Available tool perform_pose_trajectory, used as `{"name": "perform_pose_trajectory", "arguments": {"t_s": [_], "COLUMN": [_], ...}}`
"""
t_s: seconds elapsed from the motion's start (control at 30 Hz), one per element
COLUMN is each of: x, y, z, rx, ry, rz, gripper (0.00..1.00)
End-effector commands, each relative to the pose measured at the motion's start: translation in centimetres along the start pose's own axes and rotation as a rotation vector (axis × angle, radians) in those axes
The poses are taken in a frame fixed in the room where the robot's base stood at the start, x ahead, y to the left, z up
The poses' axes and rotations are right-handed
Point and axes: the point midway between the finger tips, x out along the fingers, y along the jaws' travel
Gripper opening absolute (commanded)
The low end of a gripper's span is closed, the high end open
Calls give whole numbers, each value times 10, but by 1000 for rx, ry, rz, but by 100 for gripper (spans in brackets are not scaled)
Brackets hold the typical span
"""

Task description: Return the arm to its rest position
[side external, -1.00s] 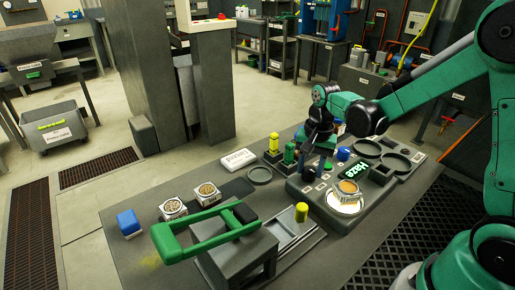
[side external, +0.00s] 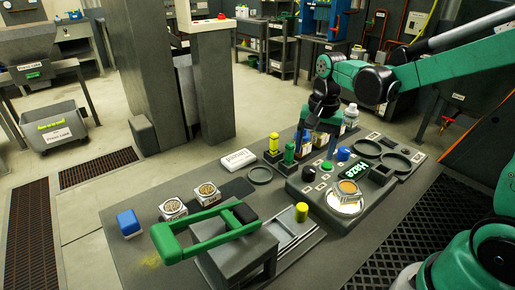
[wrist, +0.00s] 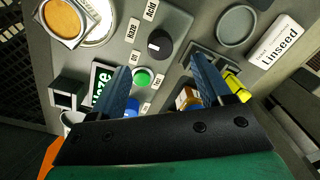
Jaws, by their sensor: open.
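My gripper (side external: 322,118) hangs above the back of the control panel in the side external view. In the wrist view, the two blue fingers of my gripper (wrist: 162,75) stand wide apart. No object shows between them in the grip; the panel with a green button (wrist: 142,77) and a black knob (wrist: 159,43) lies below. The green button also shows in the side external view (side external: 326,167). My arm reaches in from the right, raised above the bench.
On the bench (side external: 110,215) are a sample dish (side external: 347,188) on a lit plate, a green-handled press (side external: 205,230), a blue block (side external: 128,222), two seed containers, a yellow cylinder (side external: 301,211) and a Linseed card (wrist: 282,41). A white bottle (side external: 351,114) stands behind the panel.

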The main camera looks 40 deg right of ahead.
Motion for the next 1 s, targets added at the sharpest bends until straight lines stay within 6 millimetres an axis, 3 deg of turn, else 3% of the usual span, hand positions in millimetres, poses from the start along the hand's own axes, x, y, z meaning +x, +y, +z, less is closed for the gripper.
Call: {"name": "perform_pose_trajectory", "arguments": {"t_s": [0.47, 0.73, 1.0], "x": [-8, -36, -43], "y": [0, 4, 12], "z": [5, 45, 77], "rx": [-47, -458, -853], "ry": [21, 227, 473], "rz": [-18, -156, -248], "gripper": [72, 72, 72]}}
